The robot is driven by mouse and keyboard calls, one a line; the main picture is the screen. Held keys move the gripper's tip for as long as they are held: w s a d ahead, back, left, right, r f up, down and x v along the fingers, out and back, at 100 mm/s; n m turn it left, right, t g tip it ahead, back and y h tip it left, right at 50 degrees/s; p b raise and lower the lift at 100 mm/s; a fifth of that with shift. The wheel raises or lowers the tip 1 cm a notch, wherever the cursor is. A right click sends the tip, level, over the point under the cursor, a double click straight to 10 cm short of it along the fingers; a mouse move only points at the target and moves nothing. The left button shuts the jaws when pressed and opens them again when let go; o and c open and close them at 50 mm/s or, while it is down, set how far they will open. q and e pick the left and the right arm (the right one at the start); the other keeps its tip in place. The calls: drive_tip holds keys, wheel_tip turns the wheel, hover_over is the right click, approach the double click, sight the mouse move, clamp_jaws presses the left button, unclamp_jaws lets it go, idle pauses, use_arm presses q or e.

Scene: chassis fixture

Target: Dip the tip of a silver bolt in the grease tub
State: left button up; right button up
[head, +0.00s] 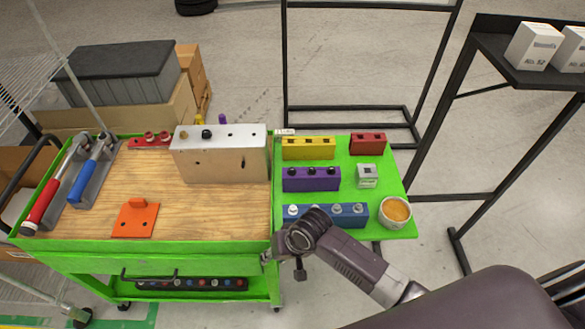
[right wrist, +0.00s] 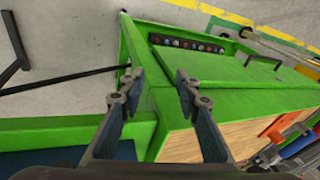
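A blue block (head: 330,223) on the green side shelf holds several silver bolts; one stands at its right end (head: 358,209) and one at its left end (head: 293,210). My right arm covers part of the block. The grease tub (head: 397,213), a pale round cup with orange-tan grease, sits right of the block at the shelf's corner. My right gripper (head: 284,266) is in front of the shelf's left front edge. In the right wrist view its two fingers (right wrist: 156,88) are apart with nothing between them. My left gripper is not in view.
The purple block (head: 312,183), yellow block (head: 308,153), red block (head: 368,144) and a small grey block (head: 367,181) share the shelf. A large metal box (head: 222,165) and an orange bracket (head: 135,218) stand on the wooden cart top (head: 215,215).

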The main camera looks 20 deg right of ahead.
wheel_tip(320, 180, up, 12)
drive_tip(key=a+p, duration=0.3)
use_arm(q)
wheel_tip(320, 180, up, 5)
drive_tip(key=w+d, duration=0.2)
use_arm(e)
wheel_tip(320, 180, up, 9)
drive_tip(key=m+g+h, duration=0.3)
drive_tip(key=m, duration=0.5)
hover_over(293, 208)
wheel_tip(293, 208, down, 5)
drive_tip(key=b, duration=0.8)
drive_tip(key=shift+w+d+f, duration=0.1)
drive_tip(key=shift+f, duration=0.05)
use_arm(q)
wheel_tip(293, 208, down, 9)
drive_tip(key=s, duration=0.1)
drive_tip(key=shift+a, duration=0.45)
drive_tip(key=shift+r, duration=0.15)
use_arm(e)
drive_tip(key=shift+p, duration=0.75)
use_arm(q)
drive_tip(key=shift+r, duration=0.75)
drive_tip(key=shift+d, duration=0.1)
